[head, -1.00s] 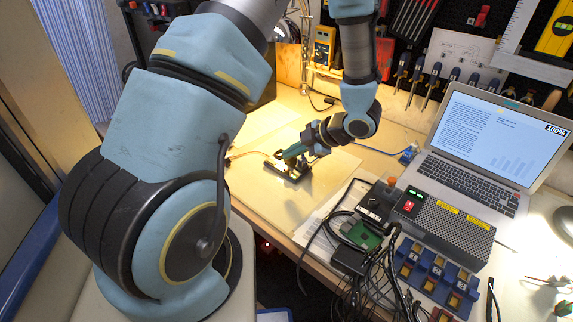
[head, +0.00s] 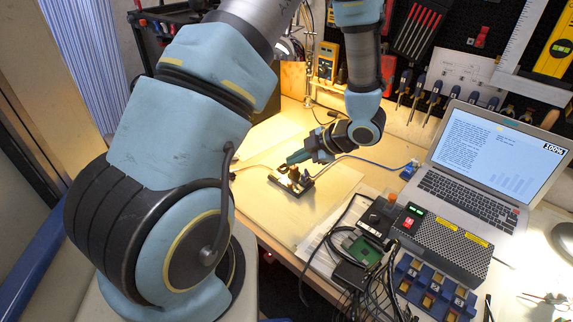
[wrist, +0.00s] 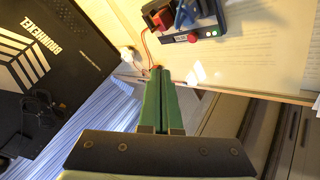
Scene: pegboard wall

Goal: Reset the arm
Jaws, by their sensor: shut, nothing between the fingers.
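My gripper (head: 284,166) is over the worktable in the head view, just above and beside a small dark device (head: 291,183). In the wrist view, its two green fingers (wrist: 157,72) are together with nothing between them. The device also shows at the top of the wrist view (wrist: 190,33), with a red button, a blue part and a red wire, apart from the fingertips.
A laptop (head: 478,165), a perforated power unit (head: 442,243), a green circuit board (head: 362,252) and tangled black cables crowd the right. A yellow multimeter (head: 326,62) stands at the back. A black box (wrist: 50,70) fills the wrist view's left. The pale mat (head: 262,212) has bare room.

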